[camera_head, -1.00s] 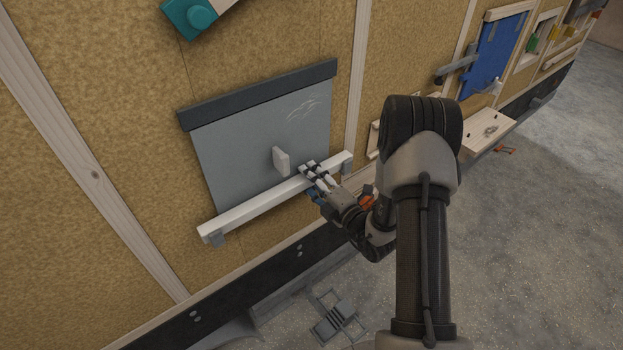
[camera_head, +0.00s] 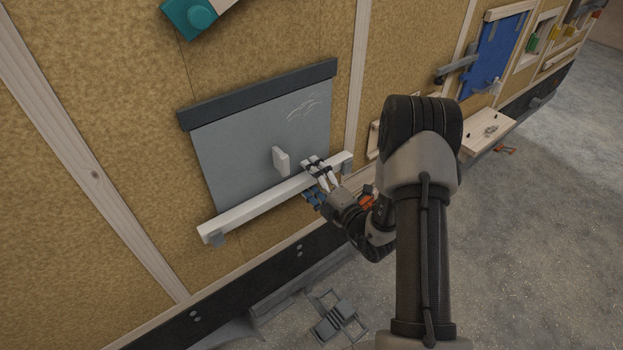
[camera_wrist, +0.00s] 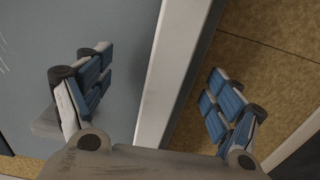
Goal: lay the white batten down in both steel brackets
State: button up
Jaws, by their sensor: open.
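The white batten (camera_head: 262,204) lies along the lower edge of a grey panel, sloping up to the right in the head view. Its left end is at a steel bracket (camera_head: 217,239) and its right end at the other steel bracket (camera_head: 346,168). Whether it is fully seated in them is hard to tell. My gripper (camera_head: 312,182) is open near the right half of the batten, with fingers on both sides. In the wrist view the batten (camera_wrist: 175,75) runs between the spread blue-padded fingers, with gaps on both sides.
The grey panel (camera_head: 240,150) has a white handle (camera_head: 281,160) just above the batten, close to my fingers. A dark rail (camera_head: 255,95) tops the panel. A wooden shelf (camera_head: 487,130) and a blue panel (camera_head: 492,55) are further right.

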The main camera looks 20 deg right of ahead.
jog(key=shift+s+d, duration=0.1)
jog(key=shift+s, duration=0.15)
jog(key=shift+v, duration=1.2)
jog(key=shift+f, duration=0.2)
jog(key=shift+s+d, duration=0.2)
jog(key=shift+s, duration=0.3)
jog(key=v, duration=0.8)
jog(key=shift+a+r, duration=0.1)
